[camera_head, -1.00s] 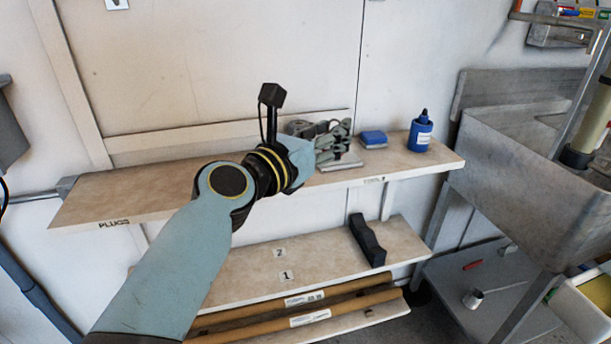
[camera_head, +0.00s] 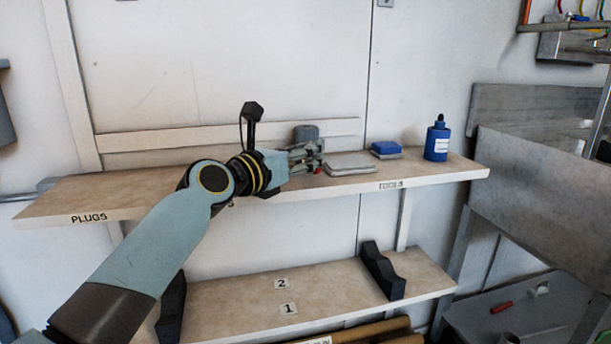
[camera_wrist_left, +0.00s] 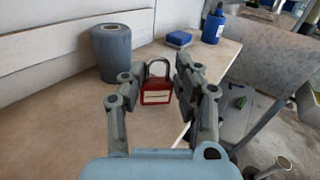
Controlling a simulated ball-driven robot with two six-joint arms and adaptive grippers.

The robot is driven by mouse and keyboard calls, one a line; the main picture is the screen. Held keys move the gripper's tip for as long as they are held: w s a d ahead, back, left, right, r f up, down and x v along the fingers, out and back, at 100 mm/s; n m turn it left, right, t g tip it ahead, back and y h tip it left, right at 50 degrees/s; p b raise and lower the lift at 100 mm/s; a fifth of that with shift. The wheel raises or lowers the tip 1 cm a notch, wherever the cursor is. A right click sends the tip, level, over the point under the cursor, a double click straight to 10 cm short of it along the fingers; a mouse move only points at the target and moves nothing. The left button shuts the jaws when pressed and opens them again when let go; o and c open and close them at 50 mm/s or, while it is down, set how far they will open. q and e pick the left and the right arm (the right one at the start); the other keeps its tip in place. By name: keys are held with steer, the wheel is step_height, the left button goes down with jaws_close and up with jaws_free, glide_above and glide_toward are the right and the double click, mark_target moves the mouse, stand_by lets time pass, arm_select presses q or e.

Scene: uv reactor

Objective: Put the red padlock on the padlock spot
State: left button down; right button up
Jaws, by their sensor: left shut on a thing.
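The red padlock (camera_wrist_left: 156,92) has a grey shackle and a pale label, and shows upright between the fingers of my left gripper (camera_wrist_left: 155,80) in the left wrist view. My left gripper (camera_head: 308,158) is shut on it, over the upper shelf (camera_head: 125,194). In the head view only a little red of the padlock (camera_head: 318,170) shows below the fingers. I cannot tell whether the padlock touches the shelf. I cannot make out the padlock spot. My right gripper is not in view.
A grey cylinder (camera_head: 306,132) stands behind the gripper. A lower shelf (camera_head: 330,296) holds black cradles. The upper shelf's left part looks clear.

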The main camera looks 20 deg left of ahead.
arm_select(q)
steer(key=shift+f, duration=0.7)
steer(key=shift+b, duration=0.3)
steer(key=shift+r, duration=0.25)
steer(key=shift+f, duration=0.2)
steer(key=c, duration=1)
jaws_free()
steer(key=shift+o, duration=0.2)
steer(key=shift+r, duration=0.1)
